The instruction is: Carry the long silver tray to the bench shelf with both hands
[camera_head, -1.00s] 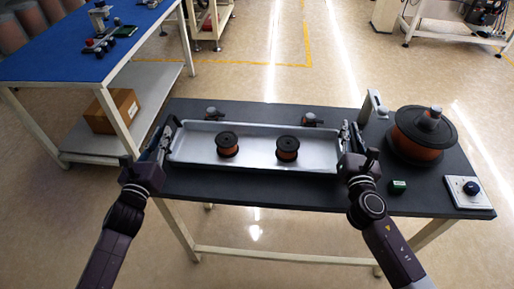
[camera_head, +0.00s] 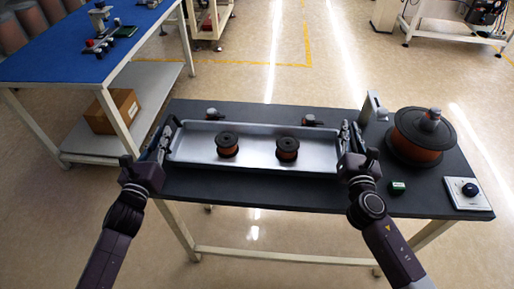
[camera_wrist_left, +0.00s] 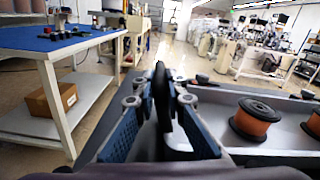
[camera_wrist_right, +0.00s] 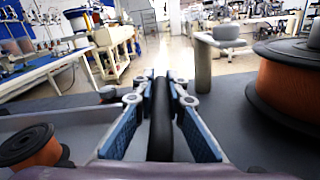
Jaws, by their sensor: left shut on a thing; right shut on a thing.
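The long silver tray (camera_head: 256,162) lies level over the dark table (camera_head: 300,199); I cannot tell whether it touches the top. Two black-flanged spools of copper-coloured wire, a left one (camera_head: 227,146) and a right one (camera_head: 288,149), stand upright in it. My left gripper (camera_head: 161,143) is shut on the tray's black left handle (camera_wrist_left: 162,97). My right gripper (camera_head: 353,140) is shut on its black right handle (camera_wrist_right: 161,118). The bench at the upper left has a blue top (camera_head: 75,42) and a lower shelf (camera_head: 152,92).
A large copper-coloured spool (camera_head: 416,146) stands right of the tray, near a grey post (camera_head: 371,106). A green block (camera_head: 398,187) and a white box with a dark knob (camera_head: 466,198) lie at the right. A cardboard box (camera_head: 111,110) occupies part of the bench shelf; its right part is clear.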

